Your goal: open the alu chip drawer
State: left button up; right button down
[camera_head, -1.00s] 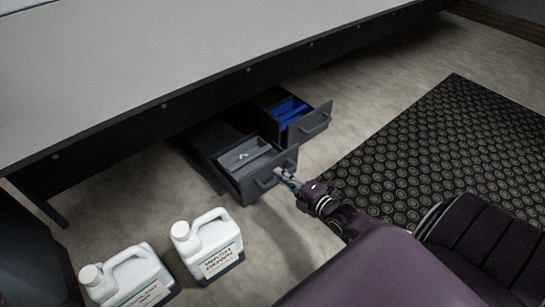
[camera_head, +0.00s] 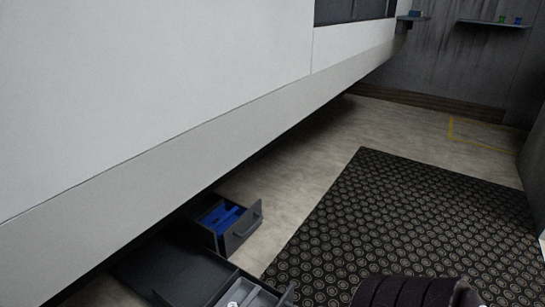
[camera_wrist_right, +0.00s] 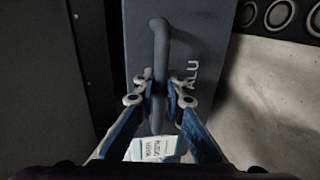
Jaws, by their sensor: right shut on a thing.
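In the right wrist view, the dark grey alu chip drawer front (camera_wrist_right: 195,35) carries the letters "ALU". Its bar handle (camera_wrist_right: 160,45) runs up the picture. My right gripper (camera_wrist_right: 158,98) is shut on the handle, one blue finger on each side. In the head view, a pulled-out drawer with a grey insert (camera_head: 262,298) is cut off by the bottom edge. My right gripper is not seen there. My left gripper is in neither current view.
Another drawer with blue contents (camera_head: 243,226) stands open beyond the grey one. A black studded mat (camera_head: 385,220) lies to the right on a pale floor. The long bench (camera_head: 180,150) overhangs the drawers. A white jug's label (camera_wrist_right: 157,148) shows between my fingers.

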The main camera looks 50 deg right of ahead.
jog(key=shift+f+v, duration=0.2)
jog(key=shift+v, duration=0.8)
jog(key=c, duration=2)
grip_release()
jog(key=v, duration=1.2)
jog(key=shift+d, duration=0.1)
